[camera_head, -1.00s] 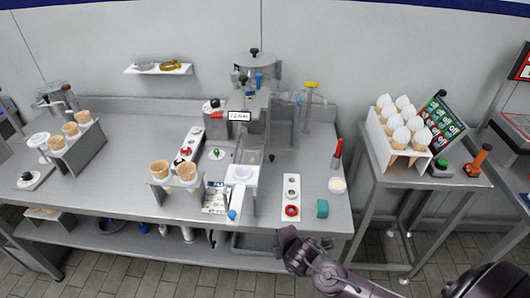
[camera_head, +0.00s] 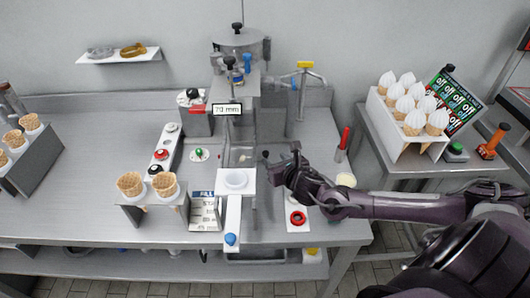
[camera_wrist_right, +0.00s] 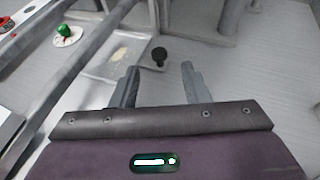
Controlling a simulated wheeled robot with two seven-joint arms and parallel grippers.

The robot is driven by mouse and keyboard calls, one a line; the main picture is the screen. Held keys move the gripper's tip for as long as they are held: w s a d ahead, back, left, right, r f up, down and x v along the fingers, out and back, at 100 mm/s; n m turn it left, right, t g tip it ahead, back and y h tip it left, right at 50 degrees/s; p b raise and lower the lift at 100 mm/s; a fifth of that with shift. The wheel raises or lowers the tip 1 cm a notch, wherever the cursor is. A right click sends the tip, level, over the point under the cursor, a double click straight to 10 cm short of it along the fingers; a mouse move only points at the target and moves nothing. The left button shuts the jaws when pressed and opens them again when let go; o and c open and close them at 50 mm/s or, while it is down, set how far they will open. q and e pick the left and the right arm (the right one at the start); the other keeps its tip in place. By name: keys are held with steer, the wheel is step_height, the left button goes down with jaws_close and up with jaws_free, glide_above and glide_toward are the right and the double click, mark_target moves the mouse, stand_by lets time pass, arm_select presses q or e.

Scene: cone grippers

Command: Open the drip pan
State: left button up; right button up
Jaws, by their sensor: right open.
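The drip pan (camera_head: 240,157) looks like a flat grey tray at the foot of the machine in the middle of the table. In the right wrist view the pan (camera_wrist_right: 112,62) lies ahead and to the left. A black round knob (camera_wrist_right: 159,55) stands at its right side, just beyond my fingertips. My right gripper (camera_head: 279,170) is right of the pan, close above the table. In its wrist view the gripper (camera_wrist_right: 160,82) is open and empty, with the knob between the lines of its fingers but apart from them. My left gripper is out of view.
A white cup holder (camera_head: 236,181) on an arm with a blue knob stands in front of the pan. A red-ringed switch plate (camera_head: 297,219) lies near the front edge. Waffle cones (camera_head: 130,184) stand at left, and a green-knobbed dial (camera_head: 199,153) sits left of the pan.

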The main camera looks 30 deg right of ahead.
mark_target(266, 153)
steer(key=x, duration=0.3)
steer(key=shift+w+p, duration=0.3)
steer(key=shift+x, duration=1.05)
steer(key=shift+w+f, duration=0.15)
steer(key=shift+w, duration=0.1)
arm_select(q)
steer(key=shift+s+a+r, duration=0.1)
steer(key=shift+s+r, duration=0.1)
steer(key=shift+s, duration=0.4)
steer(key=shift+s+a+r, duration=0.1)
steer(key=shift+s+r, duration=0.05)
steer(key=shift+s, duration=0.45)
arm_select(e)
jaws_close()
